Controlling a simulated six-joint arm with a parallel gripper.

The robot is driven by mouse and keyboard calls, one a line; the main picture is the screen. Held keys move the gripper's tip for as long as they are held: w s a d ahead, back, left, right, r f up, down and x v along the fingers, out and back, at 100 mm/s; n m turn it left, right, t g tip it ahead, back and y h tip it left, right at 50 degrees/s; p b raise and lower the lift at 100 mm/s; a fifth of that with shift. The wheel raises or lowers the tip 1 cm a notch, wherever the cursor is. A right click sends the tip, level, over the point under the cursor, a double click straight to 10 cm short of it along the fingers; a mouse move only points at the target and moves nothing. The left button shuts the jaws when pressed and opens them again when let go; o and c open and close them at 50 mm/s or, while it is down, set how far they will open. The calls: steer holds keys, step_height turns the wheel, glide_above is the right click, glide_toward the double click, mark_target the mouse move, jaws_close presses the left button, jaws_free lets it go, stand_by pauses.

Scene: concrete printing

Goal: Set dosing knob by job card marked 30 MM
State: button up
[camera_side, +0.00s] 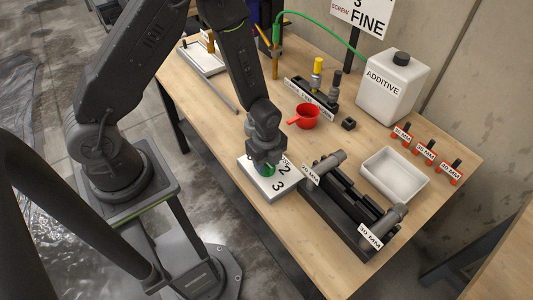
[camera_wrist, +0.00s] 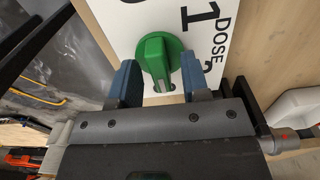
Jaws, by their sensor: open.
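The green dosing knob (camera_side: 268,171) sits on a white dial plate (camera_side: 257,187) marked 2 and 3 on its visible part. In the wrist view the knob (camera_wrist: 158,58) is a round cap with a grip bar running downward, beside the numeral 1 and the word DOSE. A pale mark shows near the bar's lower end. My gripper (camera_wrist: 158,80) is open, with one blue finger on each side of the bar and visible gaps between. In the side view my gripper (camera_side: 266,157) is over the plate and partly hides the knob. A card (camera_side: 369,236) appears to read 30 MM.
A black rack (camera_side: 345,205) with grey cylinders stands right of the plate, beside a white tray (camera_side: 394,174).

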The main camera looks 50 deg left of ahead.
step_height(320, 180, up, 14)
steer(key=shift+f, duration=0.15)
stand_by(0.3)
steer(key=s+a+r+n+t, duration=0.1)
steer(key=s+r+n+t, duration=0.1)
steer(key=s+r+n, duration=0.4)
steer(key=s+a+r+n+t, duration=0.1)
steer(key=s+r+n+t, duration=0.2)
steer(key=r+n, duration=0.9)
steer(key=s+r, duration=0.1)
steer(key=s, duration=0.2)
steer(key=shift+s+r+t, duration=0.3)
steer(key=shift+s+r, duration=0.05)
steer(key=shift+o, duration=0.3)
stand_by(0.6)
